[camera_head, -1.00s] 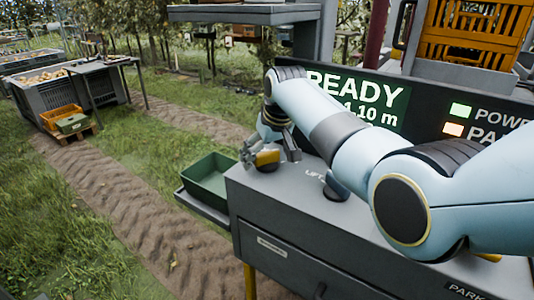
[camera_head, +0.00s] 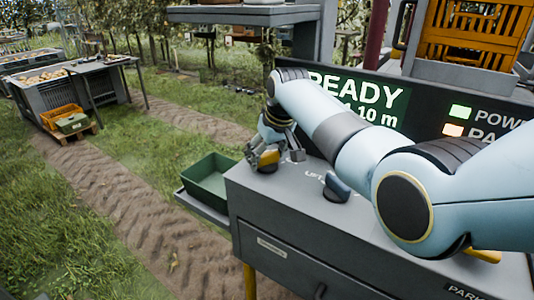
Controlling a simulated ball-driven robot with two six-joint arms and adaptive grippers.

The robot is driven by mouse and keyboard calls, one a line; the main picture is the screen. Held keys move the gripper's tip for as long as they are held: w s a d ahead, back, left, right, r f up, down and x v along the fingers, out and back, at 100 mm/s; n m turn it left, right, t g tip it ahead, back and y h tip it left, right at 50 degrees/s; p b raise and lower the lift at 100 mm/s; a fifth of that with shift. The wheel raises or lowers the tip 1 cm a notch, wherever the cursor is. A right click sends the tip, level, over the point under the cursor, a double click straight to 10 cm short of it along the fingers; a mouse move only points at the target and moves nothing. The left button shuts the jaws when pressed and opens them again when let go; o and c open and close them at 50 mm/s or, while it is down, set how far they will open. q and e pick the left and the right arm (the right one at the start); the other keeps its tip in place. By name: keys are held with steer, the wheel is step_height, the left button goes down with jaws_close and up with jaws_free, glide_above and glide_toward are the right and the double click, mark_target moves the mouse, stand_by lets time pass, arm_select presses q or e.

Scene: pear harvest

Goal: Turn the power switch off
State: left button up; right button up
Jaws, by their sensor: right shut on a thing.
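My right arm reaches in from the right across the grey console (camera_head: 300,222). Its gripper (camera_head: 266,160) is low over the console's far left corner, shut on what looks like the power switch, mostly hidden by the fingers. A yellow-orange part (camera_head: 269,157) shows between the fingers; I cannot tell whether it belongs to the switch or the gripper. The POWER lamp (camera_head: 460,110) on the dark display panel glows green, and the screen (camera_head: 385,102) reads READY. My left gripper is not in view.
A dark lift knob (camera_head: 336,187) stands on the console right of the gripper. A green bin (camera_head: 209,181) sits on a side shelf at the left. An orange lamp (camera_head: 453,130) is lit below the POWER lamp. A grey shelf (camera_head: 245,14) overhangs behind.

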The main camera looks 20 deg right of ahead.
steer(key=shift+d+r+n+y+p, duration=0.15)
steer(key=shift+n+y+p, duration=0.25)
steer(key=shift+n, duration=0.7)
steer(key=n+y, duration=0.1)
steer(key=n, duration=0.1)
steer(key=shift+w+n+g, duration=0.1)
steer(key=shift+n+g, duration=0.2)
steer(key=n+g+b, duration=0.1)
steer(key=n+b, duration=0.1)
steer(key=n, duration=0.1)
steer(key=shift+w+f+y+b, duration=0.1)
steer(key=shift+f+y+b, duration=0.1)
steer(key=shift+y+b, duration=0.15)
steer(key=shift+r+n+g+y+b, duration=0.15)
steer(key=shift+n+g+y+b, duration=0.3)
steer(key=shift+n+b, duration=1.05)
steer(key=shift+n, duration=0.3)
steer(key=o, duration=1.2)
